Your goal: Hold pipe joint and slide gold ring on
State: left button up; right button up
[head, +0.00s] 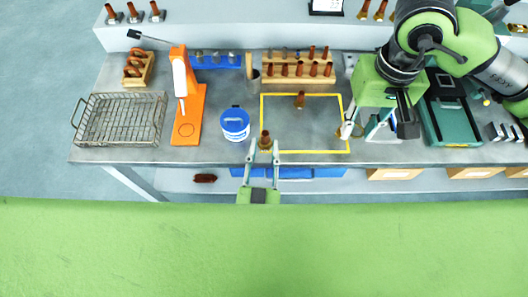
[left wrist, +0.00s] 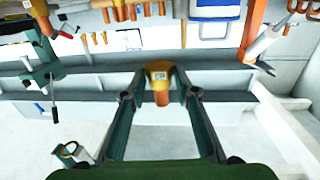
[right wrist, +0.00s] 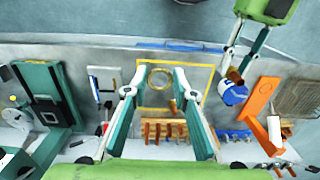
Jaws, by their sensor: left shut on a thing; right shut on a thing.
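My left gripper (head: 263,148) is shut on a copper pipe joint (head: 265,137) with a gold collar, near the table's front edge by the yellow outline. In the left wrist view the pipe joint (left wrist: 161,86) sits between the fingertips (left wrist: 159,88). My right gripper (right wrist: 158,82) is shut on the gold ring (right wrist: 160,68), which shows as an open hoop between its fingertips. In the head view the ring is hard to make out by the right gripper's fingers. The ring and the held pipe joint are apart, with the right gripper to the right.
Another copper joint (head: 300,100) stands inside the yellow outline (head: 320,152). Behind it is a wooden rack (head: 288,82) of copper pieces. A blue and white tub (head: 235,124), an orange stand (head: 190,120) and a wire basket (head: 120,120) are left. A green case (head: 452,122) is right.

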pick_arm(q)
jog(key=shift+w+f+b, duration=0.75)
jog(key=shift+w+f, duration=0.35)
jog(key=shift+w, duration=0.2)
jog(key=shift+w+f+b, duration=0.7)
jog(key=shift+w+f, duration=0.4)
jog(key=shift+w, duration=0.2)
jog(key=shift+w+f+b, duration=1.1)
jog(key=shift+w+f, duration=0.15)
jog(key=shift+w, duration=0.3)
jog(key=shift+w+f+b, duration=1.05)
jog(key=shift+w+f, duration=0.2)
jog(key=shift+w, duration=0.25)
jog(key=shift+f+b, duration=0.35)
jog(key=shift+f, duration=0.2)
jog(key=o, duration=1.3)
jog(key=c, duration=1.3)
jog(key=shift+o, duration=0.2)
jog(key=shift+s, duration=0.1)
